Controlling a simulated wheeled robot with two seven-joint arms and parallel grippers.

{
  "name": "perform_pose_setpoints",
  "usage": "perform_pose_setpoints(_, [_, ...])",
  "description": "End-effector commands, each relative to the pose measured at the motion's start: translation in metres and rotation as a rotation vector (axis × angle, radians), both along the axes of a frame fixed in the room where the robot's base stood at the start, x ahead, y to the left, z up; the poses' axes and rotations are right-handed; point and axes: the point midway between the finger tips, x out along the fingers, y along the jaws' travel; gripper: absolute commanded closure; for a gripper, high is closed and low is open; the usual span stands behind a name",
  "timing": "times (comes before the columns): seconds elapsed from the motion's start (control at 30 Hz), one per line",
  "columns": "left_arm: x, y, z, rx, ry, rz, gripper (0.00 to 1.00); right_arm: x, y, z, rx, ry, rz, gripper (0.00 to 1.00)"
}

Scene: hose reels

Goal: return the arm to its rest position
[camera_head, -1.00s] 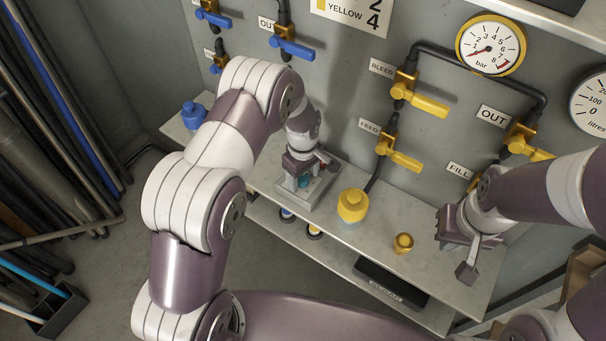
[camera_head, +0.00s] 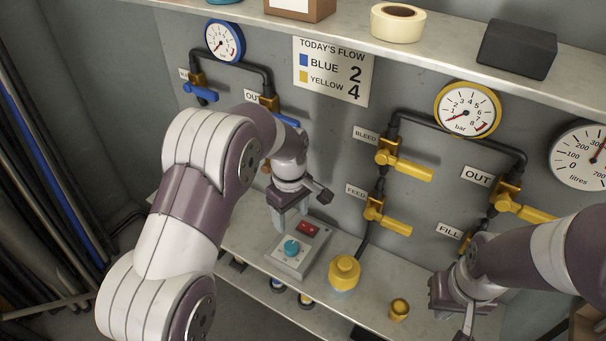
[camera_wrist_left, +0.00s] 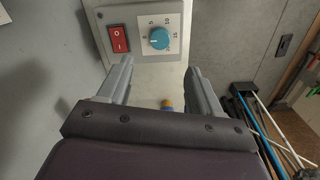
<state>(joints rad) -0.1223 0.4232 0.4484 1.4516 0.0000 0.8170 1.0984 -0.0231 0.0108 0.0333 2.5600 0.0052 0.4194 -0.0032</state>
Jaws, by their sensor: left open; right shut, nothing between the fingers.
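My left arm comes in from the left in the head view. Its gripper (camera_head: 291,212) hangs above a small grey control box with a blue dial (camera_head: 291,247) and a red switch (camera_head: 308,228). In the left wrist view the gripper (camera_wrist_left: 158,78) is open with nothing between the fingers, and the dial (camera_wrist_left: 159,38) and red switch (camera_wrist_left: 118,40) lie beyond the fingertips. My right gripper (camera_head: 466,318) is at the lower right, shut and empty, near the bench's right end.
Yellow valve handles (camera_head: 405,165) and blue handles (camera_head: 205,93) stick out from the grey wall panel. A yellow fitting (camera_head: 344,272) and a small brass fitting (camera_head: 399,309) stand on the bench. An upper shelf holds a tape roll (camera_head: 398,22) and a dark block (camera_head: 517,49).

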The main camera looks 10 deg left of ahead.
Motion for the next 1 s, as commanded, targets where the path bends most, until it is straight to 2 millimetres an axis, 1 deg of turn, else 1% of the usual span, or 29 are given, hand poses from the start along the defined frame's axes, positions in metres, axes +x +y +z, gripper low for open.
perform_pose_setpoints(0.17, [0.0,0.0,0.0,0.0,-0.001,-0.026,0.35,0.0,0.0,0.0,0.0,0.0,0.0,1.0])
perform_pose_setpoints(0.23, [0.003,0.0,-0.001,-0.001,-0.019,-0.121,0.35,0.0,0.0,0.0,0.0,0.0,0.0,1.0])
perform_pose_setpoints(0.27, [0.0,0.0,-0.006,-0.001,-0.018,-0.186,0.35,0.0,0.0,0.0,0.0,0.0,0.0,1.0])
perform_pose_setpoints(0.3, [-0.013,0.001,-0.014,0.001,-0.005,-0.295,0.35,0.0,0.0,0.0,0.0,0.0,0.0,1.0])
perform_pose_setpoints(0.37, [-0.036,0.006,-0.014,0.0,-0.002,-0.48,0.35,0.0,0.0,0.0,0.0,0.0,0.0,1.0])
perform_pose_setpoints(0.4, [-0.054,0.01,-0.01,0.001,-0.007,-0.592,0.35,0.0,0.0,0.001,0.0,0.0,0.0,1.0])
perform_pose_setpoints(0.47, [-0.081,0.017,-0.002,0.005,-0.018,-0.743,0.35,0.0,0.0,0.001,0.0,0.0,0.0,1.0])
perform_pose_setpoints(0.5, [-0.1,0.022,0.004,0.008,-0.025,-0.83,0.35,0.0,0.0,0.001,0.0,0.0,0.0,1.0])
perform_pose_setpoints(0.57, [-0.129,0.029,0.013,0.015,-0.04,-0.936,0.35,0.0,0.0,0.002,0.0,0.0,0.0,1.0])
perform_pose_setpoints(0.6, [-0.146,0.033,0.018,0.022,-0.049,-0.987,0.35,0.0,0.0,0.002,0.0,0.0,0.0,1.0])
perform_pose_setpoints(0.7, [-0.182,0.041,0.029,0.033,-0.068,-1.029,0.35,0.0,0.0,0.002,0.0,0.0,0.0,1.0])
perform_pose_setpoints(0.77, [-0.195,0.044,0.036,0.039,-0.08,-1.015,0.35,0.0,0.0,0.003,0.0,0.0,0.0,1.0])
perform_pose_setpoints(0.83, [-0.193,0.046,0.044,0.056,-0.109,-1.003,0.35,0.0,0.0,0.003,0.0,0.0,0.0,1.0])
perform_pose_setpoints(1.0, [-0.192,0.047,0.045,0.057,-0.111,-0.998,0.35,0.0,0.0,0.003,0.0,0.0,0.0,1.0])
